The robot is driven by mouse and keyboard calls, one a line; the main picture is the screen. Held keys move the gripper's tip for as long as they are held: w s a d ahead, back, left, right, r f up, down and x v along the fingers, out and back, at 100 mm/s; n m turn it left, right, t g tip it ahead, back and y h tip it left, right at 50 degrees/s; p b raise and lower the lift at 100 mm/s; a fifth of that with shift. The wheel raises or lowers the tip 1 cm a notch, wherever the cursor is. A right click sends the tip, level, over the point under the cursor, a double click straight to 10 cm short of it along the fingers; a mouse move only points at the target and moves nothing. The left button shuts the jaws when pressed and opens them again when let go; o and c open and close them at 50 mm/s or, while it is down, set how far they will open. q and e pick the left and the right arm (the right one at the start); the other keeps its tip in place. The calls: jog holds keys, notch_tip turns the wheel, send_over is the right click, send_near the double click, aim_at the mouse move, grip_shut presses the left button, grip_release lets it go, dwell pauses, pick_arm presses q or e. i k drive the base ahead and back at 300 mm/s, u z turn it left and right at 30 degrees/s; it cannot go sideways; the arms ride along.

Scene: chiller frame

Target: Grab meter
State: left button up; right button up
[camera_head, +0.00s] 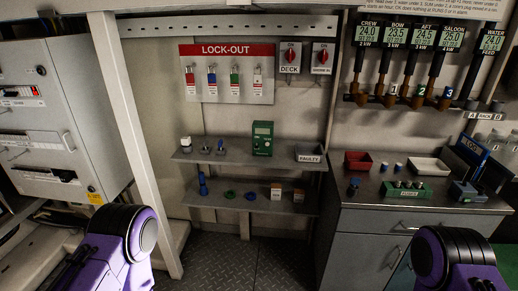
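The meter (262,138) is a green box with a small display and a dial. It stands upright on the upper grey shelf (228,159), near the middle of the view. Nothing covers its front and nothing holds it. My purple left arm comes in at the bottom left and my purple right arm at the bottom right. Both are well apart from the meter and nearer to me. Neither gripper shows.
Several small tools stand left of the meter; the FAULTY tray (309,153) is at its right. A lower shelf (227,203) holds small parts. A white post (133,140) stands left, a grey cabinet (365,235) right. The floor (235,262) between is clear.

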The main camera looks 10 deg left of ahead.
aim_at(262, 131)
jog(key=u, duration=0.6)
jog(key=i, duration=1.5)
jog(key=z, duration=0.4)
